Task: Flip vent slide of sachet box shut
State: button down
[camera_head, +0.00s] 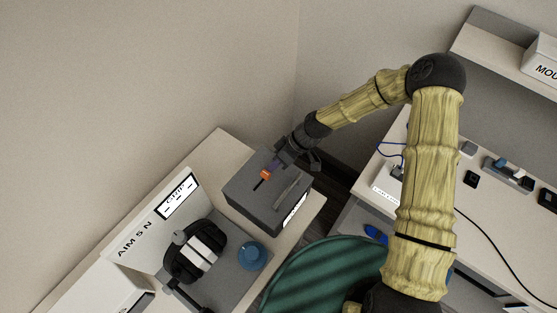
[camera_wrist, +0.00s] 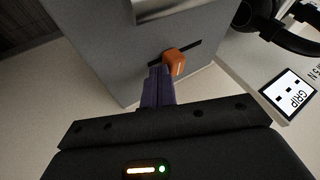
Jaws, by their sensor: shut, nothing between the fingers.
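The sachet box (camera_head: 248,207) is a dark grey box on the left bench; its grey face also fills the upper part of the wrist view (camera_wrist: 110,50). An orange vent slide knob (camera_head: 265,174) sits in a dark slot on the box's top. In the wrist view the knob (camera_wrist: 174,62) is close up, with the slot showing on both sides of it. My gripper (camera_head: 276,165) is shut with nothing held. Its purple fingertips (camera_wrist: 158,84) are right beside the orange knob; I cannot tell whether they touch it.
A raised grey handle (camera_head: 286,194) lies on the box top near the slot. Black headphones (camera_head: 195,252) and a blue round object (camera_head: 251,256) are left of and nearer than the box. A green chair (camera_head: 325,275) stands in front. A second desk (camera_head: 480,215) with small devices is right.

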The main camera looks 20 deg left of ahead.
aim_at(265, 174)
jog(key=s, duration=0.2)
jog(key=s+a+b, duration=0.1)
jog(key=s, duration=0.1)
jog(key=shift+s+a, duration=0.15)
jog(key=shift+s, duration=0.2)
jog(key=shift+w, duration=0.1)
jog(key=shift+w+d, duration=0.2)
jog(key=shift+w, duration=0.6)
jog(key=w, duration=0.1)
jog(key=w+d+r+b, duration=0.1)
jog(key=w, duration=0.1)
jog(key=shift+w+d+r, duration=0.3)
jog(key=shift+w+d, duration=0.05)
jog(key=shift+d, duration=0.05)
jog(key=b+v, duration=0.2)
jog(key=v, duration=0.5)
jog(key=shift+s+r, duration=0.25)
jog(key=shift+r, duration=0.15)
jog(key=shift+w+d, duration=0.1)
jog(key=shift+d, duration=0.1)
